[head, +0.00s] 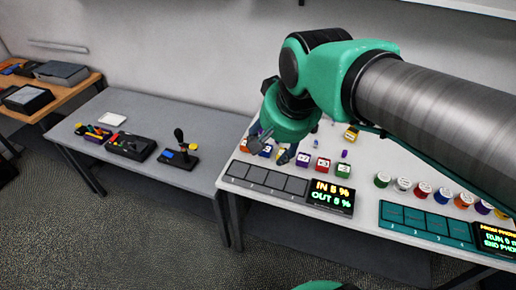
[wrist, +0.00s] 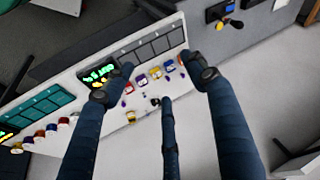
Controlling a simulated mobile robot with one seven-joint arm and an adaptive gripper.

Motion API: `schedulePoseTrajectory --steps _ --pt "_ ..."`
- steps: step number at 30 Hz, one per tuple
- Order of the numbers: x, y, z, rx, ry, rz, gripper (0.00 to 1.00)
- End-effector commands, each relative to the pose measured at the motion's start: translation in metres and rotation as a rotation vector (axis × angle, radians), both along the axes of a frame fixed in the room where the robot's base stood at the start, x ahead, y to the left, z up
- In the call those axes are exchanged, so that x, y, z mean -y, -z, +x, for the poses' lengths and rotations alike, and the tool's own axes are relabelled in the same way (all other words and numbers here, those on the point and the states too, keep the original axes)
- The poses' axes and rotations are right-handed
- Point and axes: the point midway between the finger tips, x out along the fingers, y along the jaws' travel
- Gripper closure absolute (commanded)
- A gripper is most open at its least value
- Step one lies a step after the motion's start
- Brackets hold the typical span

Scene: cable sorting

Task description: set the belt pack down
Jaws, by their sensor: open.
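My gripper (head: 274,148) is over the left end of the white table (head: 365,215). In the wrist view its dark blue fingers (wrist: 155,85) are spread wide, with nothing held between them. Small coloured cubes show below and beyond the fingertips. No thing is clearly recognisable as the belt pack. A small black device with a blue screen (head: 180,157) stands on the grey table (head: 150,185), beside an upright black piece and a yellow piece; it also shows at the top of the wrist view (wrist: 222,11). I cannot tell whether it is the belt pack.
A row of dark panels (head: 267,179) and an IN/OUT display (head: 330,197) line the white table's front edge. Teal panels (head: 425,220) and several coloured round pots (head: 423,189) are at right. A black tray (head: 130,146) and white pad (head: 112,119) lie on the grey table, with bare room around.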

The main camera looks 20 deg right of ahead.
Motion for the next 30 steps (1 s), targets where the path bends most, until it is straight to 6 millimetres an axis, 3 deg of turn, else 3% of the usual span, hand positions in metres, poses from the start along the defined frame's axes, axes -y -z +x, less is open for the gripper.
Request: schedulePoseTrajectory --steps 3,9,15,26,30 --pt "-0.011 0.008 -0.028 0.017 -0.128 -0.053 0.43" --pt "-0.021 0.021 -0.059 0.036 -0.289 -0.123 0.43" --pt "-0.024 0.027 -0.070 0.043 -0.352 -0.152 0.43" --pt "-0.025 0.027 -0.070 0.043 -0.355 -0.153 0.43" --pt "-0.025 0.027 -0.070 0.043 -0.355 -0.153 0.17"
